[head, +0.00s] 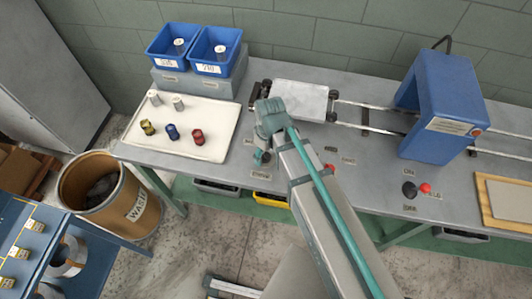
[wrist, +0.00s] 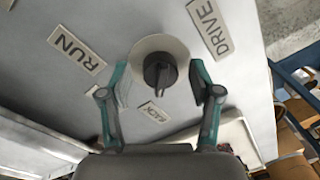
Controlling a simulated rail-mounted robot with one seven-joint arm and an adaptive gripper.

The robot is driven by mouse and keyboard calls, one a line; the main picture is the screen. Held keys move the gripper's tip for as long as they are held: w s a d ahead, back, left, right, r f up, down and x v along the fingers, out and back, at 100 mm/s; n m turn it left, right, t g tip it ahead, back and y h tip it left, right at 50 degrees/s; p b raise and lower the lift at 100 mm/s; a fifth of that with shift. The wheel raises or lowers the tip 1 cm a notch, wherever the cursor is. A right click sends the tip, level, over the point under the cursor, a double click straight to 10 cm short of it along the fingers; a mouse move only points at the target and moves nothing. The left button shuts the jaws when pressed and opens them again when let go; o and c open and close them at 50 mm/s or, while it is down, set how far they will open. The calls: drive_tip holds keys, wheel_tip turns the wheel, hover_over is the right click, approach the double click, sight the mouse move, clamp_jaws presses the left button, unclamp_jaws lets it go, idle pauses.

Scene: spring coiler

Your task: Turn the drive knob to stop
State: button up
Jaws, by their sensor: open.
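The drive knob (wrist: 160,72) is black with a raised grip bar, on a pale round plate. In the wrist view, labels around it read DRIVE (wrist: 210,26), RUN (wrist: 77,48) and, less clearly, BACK (wrist: 153,112). The bar lies roughly along the picture's vertical. My gripper (wrist: 164,84) is open, with one teal-padded finger on each side of the knob and visible gaps to it. In the head view my gripper (head: 263,157) is low over the bench's front left part, and my arm hides most of the knob. I see no STOP label clearly.
A white tray (head: 215,148) with several spools lies to the left, with blue bins (head: 212,68) behind. A blue machine arch (head: 432,115) stands over rails to the right. A carriage (head: 298,98) is behind my gripper. Another black knob (head: 409,190) and a red button (head: 425,188) sit at right.

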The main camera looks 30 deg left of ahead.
drive_tip(key=shift+c, duration=0.2)
drive_tip(key=c, duration=1.1)
drive_tip(key=shift+m, duration=0.5)
drive_tip(key=m+b, duration=0.1)
drive_tip(key=m, duration=0.2)
drive_tip(key=shift+m, duration=0.3)
drive_tip(key=m, duration=0.4)
drive_tip(key=shift+b, duration=0.35)
drive_tip(key=shift+m, duration=0.3)
drive_tip(key=o, duration=1.1)
